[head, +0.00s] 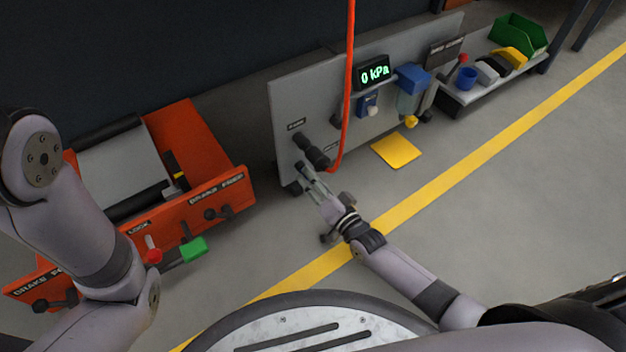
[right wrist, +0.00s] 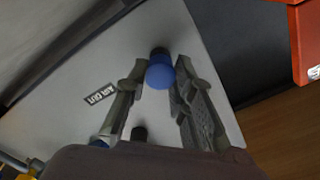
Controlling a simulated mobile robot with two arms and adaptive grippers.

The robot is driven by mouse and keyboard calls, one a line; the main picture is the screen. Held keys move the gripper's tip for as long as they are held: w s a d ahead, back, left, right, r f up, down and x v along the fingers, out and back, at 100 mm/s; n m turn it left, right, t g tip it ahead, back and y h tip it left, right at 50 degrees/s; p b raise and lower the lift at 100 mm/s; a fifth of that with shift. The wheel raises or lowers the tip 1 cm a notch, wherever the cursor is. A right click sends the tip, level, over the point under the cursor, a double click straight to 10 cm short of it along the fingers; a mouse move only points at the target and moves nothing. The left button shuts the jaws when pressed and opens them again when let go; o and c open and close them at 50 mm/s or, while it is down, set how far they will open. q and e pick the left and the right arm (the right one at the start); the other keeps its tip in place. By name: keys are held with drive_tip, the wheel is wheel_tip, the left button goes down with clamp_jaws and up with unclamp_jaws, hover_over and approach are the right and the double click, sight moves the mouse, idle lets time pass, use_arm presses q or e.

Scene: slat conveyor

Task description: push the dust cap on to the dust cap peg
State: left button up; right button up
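The dust cap (right wrist: 161,75) is a round blue piece between the fingertips of my right gripper (right wrist: 159,82) in the right wrist view. The fingers lie close along both sides of it and appear shut on it. A dark stub, seemingly the dust cap peg (right wrist: 160,51), shows just behind the cap, against the grey panel; I cannot tell whether the cap touches it. In the head view my right gripper (head: 312,180) is low at the panel's left end, and the cap cannot be made out. My left arm shows at left, but its gripper is out of view.
The grey panel (head: 285,95) carries dark fittings (head: 312,150), a red hose (head: 349,90) and a 0 kPa display (head: 374,72). An AIR OUT label (right wrist: 100,94) is beside the fingers. An orange brake unit (head: 215,160) stands left. A yellow pad (head: 397,150) lies on open floor.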

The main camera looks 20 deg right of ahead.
drive_tip(key=o, duration=0.5)
drive_tip(key=v, duration=1.2)
drive_tip(key=shift+r, duration=0.1)
drive_tip(key=shift+r, duration=0.1)
